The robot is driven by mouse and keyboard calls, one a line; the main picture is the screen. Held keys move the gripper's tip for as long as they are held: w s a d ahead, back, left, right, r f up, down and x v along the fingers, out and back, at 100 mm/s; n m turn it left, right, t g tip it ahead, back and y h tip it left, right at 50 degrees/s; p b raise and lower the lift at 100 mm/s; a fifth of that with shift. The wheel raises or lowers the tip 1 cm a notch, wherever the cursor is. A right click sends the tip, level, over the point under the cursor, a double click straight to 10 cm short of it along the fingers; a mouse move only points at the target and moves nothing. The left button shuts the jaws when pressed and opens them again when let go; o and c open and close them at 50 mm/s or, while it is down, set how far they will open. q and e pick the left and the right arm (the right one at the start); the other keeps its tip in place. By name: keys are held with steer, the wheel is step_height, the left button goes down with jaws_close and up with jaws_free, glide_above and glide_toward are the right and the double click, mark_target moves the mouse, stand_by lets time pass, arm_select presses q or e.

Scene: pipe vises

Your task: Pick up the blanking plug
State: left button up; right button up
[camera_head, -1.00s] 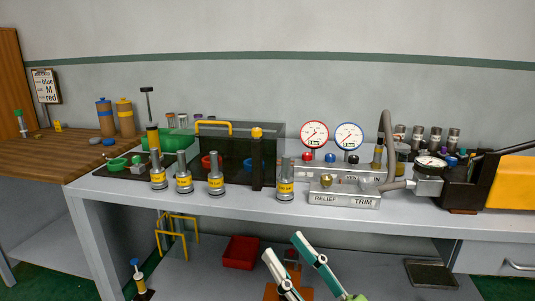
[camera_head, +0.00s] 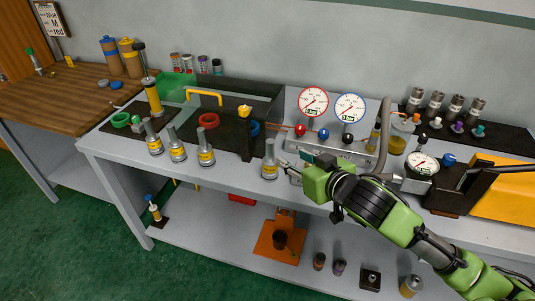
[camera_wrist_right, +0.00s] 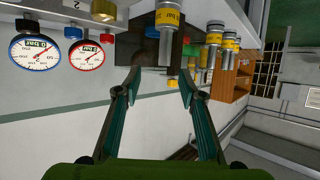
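I cannot tell for sure which piece is the blanking plug. Several steel cylinders with yellow labels stand upright along the bench front; the rightmost labelled cylinder (camera_head: 270,160) is nearest my right gripper (camera_head: 290,165). Small pieces with white, purple (camera_head: 457,127) and teal tops stand on the dark rack at the right back. In the wrist view my right gripper (camera_wrist_right: 160,88) has its fingers spread, with nothing held between them. A labelled cylinder (camera_wrist_right: 168,22) shows beyond the tips, apart from them. My left gripper is out of view.
Two round gauges, red-rimmed (camera_head: 313,101) and blue-rimmed (camera_head: 350,107), rise behind the steel valve block. A dark vise-like stand (camera_head: 247,140) is left of the nearest cylinder. A grey pipe and small gauge (camera_head: 422,162) stand right. An orange stand (camera_head: 279,238) is on the lower shelf.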

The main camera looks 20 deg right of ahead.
mark_target(272, 148)
steer(key=x, duration=0.4)
steer(key=p+x, duration=0.1)
steer(key=x, duration=0.3)
steer(key=a+p+x, duration=0.1)
steer(key=x, duration=0.3)
steer(key=shift+w+a+r, duration=0.1)
steer(key=shift+w+r, duration=0.15)
steer(key=shift+w+f, duration=0.2)
steer(key=shift+w, duration=0.15)
jaws_close()
